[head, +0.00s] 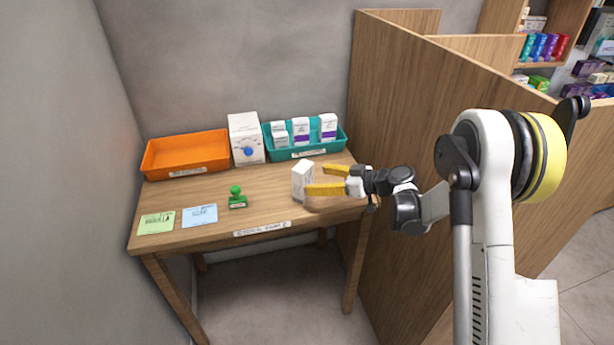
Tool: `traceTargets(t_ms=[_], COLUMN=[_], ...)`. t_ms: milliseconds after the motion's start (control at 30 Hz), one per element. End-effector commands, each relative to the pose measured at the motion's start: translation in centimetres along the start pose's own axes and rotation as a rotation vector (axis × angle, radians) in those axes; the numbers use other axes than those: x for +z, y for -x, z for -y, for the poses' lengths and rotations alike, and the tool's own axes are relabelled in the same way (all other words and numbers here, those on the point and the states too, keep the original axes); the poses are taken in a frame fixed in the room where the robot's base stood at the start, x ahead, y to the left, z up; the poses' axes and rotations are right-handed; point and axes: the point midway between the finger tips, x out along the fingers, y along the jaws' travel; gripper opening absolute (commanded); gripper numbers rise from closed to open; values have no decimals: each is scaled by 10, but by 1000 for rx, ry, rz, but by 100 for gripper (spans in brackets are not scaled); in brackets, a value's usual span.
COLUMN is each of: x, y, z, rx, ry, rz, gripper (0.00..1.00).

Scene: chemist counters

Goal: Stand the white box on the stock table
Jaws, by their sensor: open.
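A small white box (302,181) stands upright on the wooden stock table (262,197), right of the middle and near the front edge. My gripper (322,179) comes in from the right with its two yellow fingers spread. The fingertips are at the box's right side, one toward the back and one toward the front. The front finger seems to overlap the box's lower right edge; I cannot tell whether it touches. The box's right side is partly hidden by the fingers.
An orange tray (148,161), a white box with a blue dial (246,137) and a teal tray (309,151) holding several boxes line the back. A green stamp (237,198) and two notes lie at left. A wooden partition (420,110) stands at right.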

Motion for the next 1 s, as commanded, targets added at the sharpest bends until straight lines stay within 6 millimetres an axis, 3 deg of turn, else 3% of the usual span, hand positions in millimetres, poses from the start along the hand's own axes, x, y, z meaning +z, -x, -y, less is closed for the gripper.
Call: traceTargets(t_ms=[100, 300, 533, 667, 767, 1000], x=[-3, -2, -1, -12, -31, -71], y=[29, 59, 67, 74, 88, 155], z=[-1, 0, 0, 6, 18, 76], rx=[3, 1, 0, 10, 36, 193], ry=[-1, -1, -1, -33, -99, -316], rz=[0, 0, 1, 37, 110, 341], gripper=[80, 80, 80, 80, 80, 80])
